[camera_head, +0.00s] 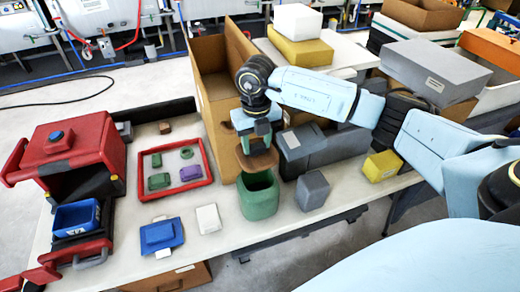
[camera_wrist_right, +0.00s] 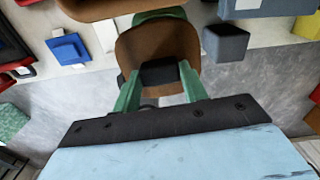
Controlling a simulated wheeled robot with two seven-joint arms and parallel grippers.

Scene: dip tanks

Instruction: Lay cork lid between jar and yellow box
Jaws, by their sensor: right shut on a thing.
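My right gripper (camera_head: 256,141) is shut on the brown cork lid (camera_head: 258,161) and holds it above the open green jar (camera_head: 259,200). The lid looks raised clear of the jar's rim. In the right wrist view the lid (camera_wrist_right: 150,48) sits beyond the gripper's green fingers (camera_wrist_right: 160,80), which close on its dark knob. Part of the jar (camera_wrist_right: 160,14) shows behind the lid there. The small yellow box (camera_head: 382,166) lies on the table to the right of the jar. My left gripper is not in view.
A grey block (camera_head: 313,190) stands between jar and yellow box, with bare tabletop around it. A grey case (camera_head: 325,148) lies behind. A tall cardboard box (camera_head: 215,120) rises behind the jar. A red tray (camera_head: 145,190) and a white block (camera_head: 208,218) lie left.

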